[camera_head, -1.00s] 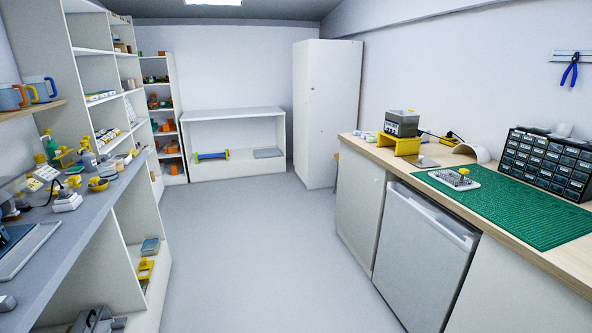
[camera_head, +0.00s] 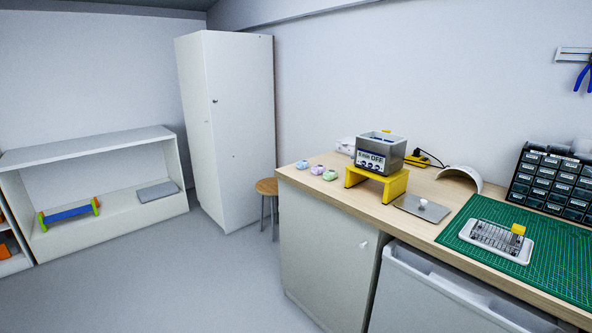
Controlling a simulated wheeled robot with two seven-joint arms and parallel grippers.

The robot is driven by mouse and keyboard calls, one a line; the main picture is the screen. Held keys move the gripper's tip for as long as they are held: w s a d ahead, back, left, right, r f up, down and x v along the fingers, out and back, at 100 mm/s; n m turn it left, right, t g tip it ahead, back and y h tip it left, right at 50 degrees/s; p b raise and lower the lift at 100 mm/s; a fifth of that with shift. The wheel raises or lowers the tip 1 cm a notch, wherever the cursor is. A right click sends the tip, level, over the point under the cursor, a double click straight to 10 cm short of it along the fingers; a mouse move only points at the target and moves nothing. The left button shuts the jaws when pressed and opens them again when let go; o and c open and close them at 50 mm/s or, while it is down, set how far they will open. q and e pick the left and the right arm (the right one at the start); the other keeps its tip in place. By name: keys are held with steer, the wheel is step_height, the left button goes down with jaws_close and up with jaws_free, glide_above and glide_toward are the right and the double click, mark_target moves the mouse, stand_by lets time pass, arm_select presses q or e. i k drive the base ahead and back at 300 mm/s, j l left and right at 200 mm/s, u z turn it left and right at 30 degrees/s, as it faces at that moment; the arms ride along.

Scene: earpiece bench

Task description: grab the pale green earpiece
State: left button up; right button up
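The pale green earpiece (camera_head: 330,175) lies on the wooden bench top (camera_head: 372,213), near its far left end. It is the nearest to the yellow stand of a short row of three small pieces. A pale pink or lilac piece (camera_head: 317,169) and a pale blue piece (camera_head: 302,164) lie to its left. Nothing covers the green one. Neither of my grippers shows in the head view.
A grey device (camera_head: 380,152) sits on a yellow stand (camera_head: 376,186) just right of the earpieces. A metal plate (camera_head: 422,208), a green mat (camera_head: 560,262) and a drawer organizer (camera_head: 550,178) are further right. A stool (camera_head: 267,187) stands beside the bench; floor is clear at left.

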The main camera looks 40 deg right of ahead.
mark_target(328, 175)
steer(key=i+z, duration=0.2)
steer(key=i, duration=0.25)
steer(key=i+j+z, duration=0.2)
steer(key=i, duration=0.25)
steer(key=i+z, duration=0.15)
steer(key=i, duration=0.25)
